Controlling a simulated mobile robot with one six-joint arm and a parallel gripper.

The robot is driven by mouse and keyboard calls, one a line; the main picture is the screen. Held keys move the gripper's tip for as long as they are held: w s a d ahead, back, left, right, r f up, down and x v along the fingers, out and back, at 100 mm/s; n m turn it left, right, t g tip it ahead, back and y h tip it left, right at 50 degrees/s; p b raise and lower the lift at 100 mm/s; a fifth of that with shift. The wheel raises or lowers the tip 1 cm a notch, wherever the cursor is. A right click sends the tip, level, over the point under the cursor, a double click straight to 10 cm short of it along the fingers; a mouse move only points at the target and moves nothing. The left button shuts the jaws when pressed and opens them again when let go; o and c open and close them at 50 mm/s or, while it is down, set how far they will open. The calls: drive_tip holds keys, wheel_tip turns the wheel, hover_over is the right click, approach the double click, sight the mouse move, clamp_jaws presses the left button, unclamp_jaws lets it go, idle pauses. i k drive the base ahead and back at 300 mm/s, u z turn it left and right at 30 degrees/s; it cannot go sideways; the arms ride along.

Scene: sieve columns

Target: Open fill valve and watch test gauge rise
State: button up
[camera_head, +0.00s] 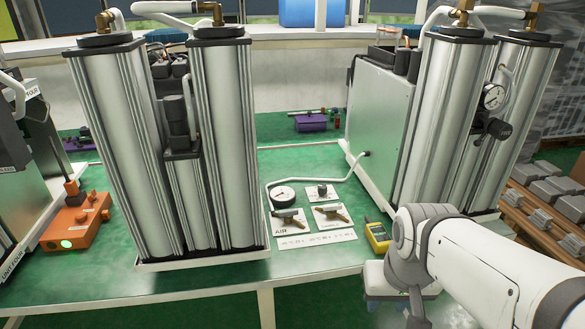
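A round white-faced test gauge (283,194) lies on the green table, near a white hose running to the right-hand unit. Just in front of it, two brass valves with lever handles sit on white labelled plates: a left valve (290,217) and a right valve (331,213). The gauge needle cannot be read. My arm reaches in from the lower right, its grey-and-white end right of the valves and apart from them. The gripper fingers cannot be made out.
A yellow handheld meter (377,236) lies between the valves and my arm. Tall silver columns (118,150) stand left, and more columns (447,130) with a mounted gauge (493,96) stand right. An orange box (77,222) sits far left. Green table behind the valves is mostly clear.

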sight(288, 213)
drive_tip(key=z, duration=0.05)
drive_tip(key=i, duration=0.95)
